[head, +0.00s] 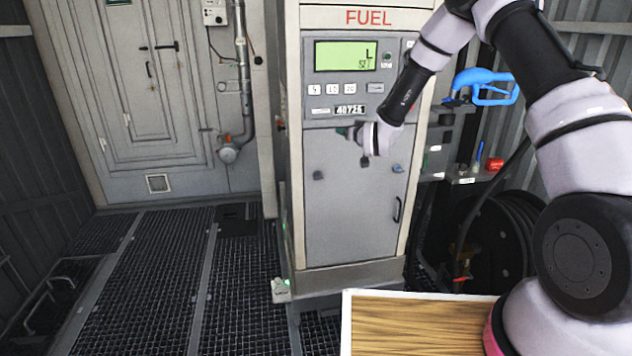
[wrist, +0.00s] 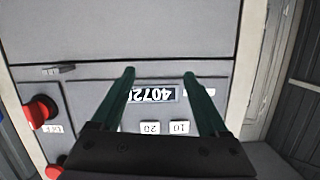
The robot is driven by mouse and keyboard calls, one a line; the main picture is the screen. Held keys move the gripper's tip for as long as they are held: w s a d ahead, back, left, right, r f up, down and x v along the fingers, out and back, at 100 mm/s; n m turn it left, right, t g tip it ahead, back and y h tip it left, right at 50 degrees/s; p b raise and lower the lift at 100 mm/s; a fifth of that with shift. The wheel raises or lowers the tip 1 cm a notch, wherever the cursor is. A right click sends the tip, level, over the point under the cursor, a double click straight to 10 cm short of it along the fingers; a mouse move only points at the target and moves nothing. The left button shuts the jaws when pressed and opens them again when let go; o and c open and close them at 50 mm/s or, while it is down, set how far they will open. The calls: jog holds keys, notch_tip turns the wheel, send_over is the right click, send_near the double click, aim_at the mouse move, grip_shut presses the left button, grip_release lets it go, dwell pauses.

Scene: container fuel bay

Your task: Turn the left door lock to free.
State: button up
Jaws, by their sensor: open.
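The fuel cabinet's lower door (head: 350,225) is closed below the display panel. A small dark knob, the left door lock (head: 318,175), sits near the door's upper left; its turn position is too small to read. A bluish right lock (head: 397,168) sits near the upper right. My gripper (head: 345,132) is in front of the door's top edge, above and right of the left lock, apart from it. In the wrist view my gripper (wrist: 160,75) shows two green fingers spread wide with nothing between them. I cannot pick out the left lock in the wrist view.
A black door handle (head: 397,209) is at the right of the lower door. A blue fuel nozzle (head: 485,87) hangs at the right, above a hose reel (head: 500,235). A red knob (wrist: 38,110) shows in the wrist view. The grated floor at left is mostly clear.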

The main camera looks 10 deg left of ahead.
jog(key=s+a+f+t, duration=0.15)
jog(key=a+f, duration=0.35)
jog(key=f, duration=0.7)
jog(key=t, duration=0.1)
send_near(319, 178)
jog(key=shift+n, duration=0.5)
jog(key=x, duration=0.9)
jog(key=shift+w+a, duration=0.1)
jog(key=shift+w, duration=0.1)
grip_shut()
